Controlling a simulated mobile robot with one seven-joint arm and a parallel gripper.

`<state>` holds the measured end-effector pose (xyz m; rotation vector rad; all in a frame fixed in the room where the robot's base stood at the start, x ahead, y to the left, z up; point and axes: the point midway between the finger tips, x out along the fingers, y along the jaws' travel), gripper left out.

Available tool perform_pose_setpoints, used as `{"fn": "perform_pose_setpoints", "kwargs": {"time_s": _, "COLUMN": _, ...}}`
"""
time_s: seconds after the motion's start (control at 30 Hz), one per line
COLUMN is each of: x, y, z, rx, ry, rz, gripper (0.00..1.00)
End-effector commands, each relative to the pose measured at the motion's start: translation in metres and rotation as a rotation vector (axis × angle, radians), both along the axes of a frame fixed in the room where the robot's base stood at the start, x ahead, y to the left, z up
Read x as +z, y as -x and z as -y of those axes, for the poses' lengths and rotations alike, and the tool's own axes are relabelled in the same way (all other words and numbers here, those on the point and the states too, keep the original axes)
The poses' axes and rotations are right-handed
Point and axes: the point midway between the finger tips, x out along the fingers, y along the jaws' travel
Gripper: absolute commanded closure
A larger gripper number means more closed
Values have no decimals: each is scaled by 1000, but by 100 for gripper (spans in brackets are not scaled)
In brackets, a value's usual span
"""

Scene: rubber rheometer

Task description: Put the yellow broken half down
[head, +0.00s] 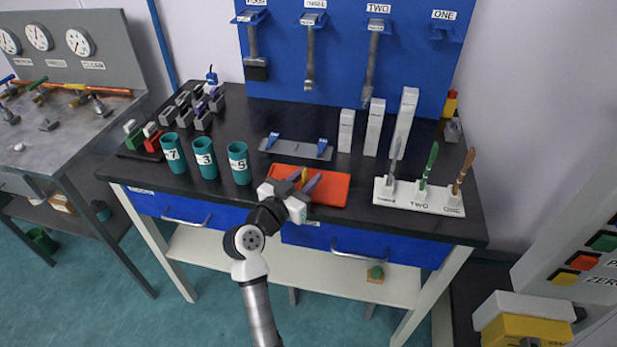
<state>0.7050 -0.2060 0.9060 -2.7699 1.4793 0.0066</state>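My gripper (304,179) is over the orange-red tray (335,190) at the front middle of the black bench. A small yellow piece, the yellow broken half (304,174), shows between its two greyish-purple fingers, which look shut on it. Most of the piece is hidden by the fingers. I cannot tell whether it touches the tray. The visible right part of the tray is bare.
Three teal cups (238,163) marked 7, 3 and 5 stand left of the tray. A metal plate with blue clips (296,149) lies behind it. A white rack (418,196) with upright handled tools stands right, with three pale blocks (374,127) behind.

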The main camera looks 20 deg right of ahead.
Motion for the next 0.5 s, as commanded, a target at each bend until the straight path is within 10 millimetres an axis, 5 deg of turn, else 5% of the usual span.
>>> {"fn": "perform_pose_setpoints", "kwargs": {"time_s": 0.5, "x": 0, "y": 55, "z": -84, "rx": 4, "ry": -1, "rz": -1, "gripper": 72}}
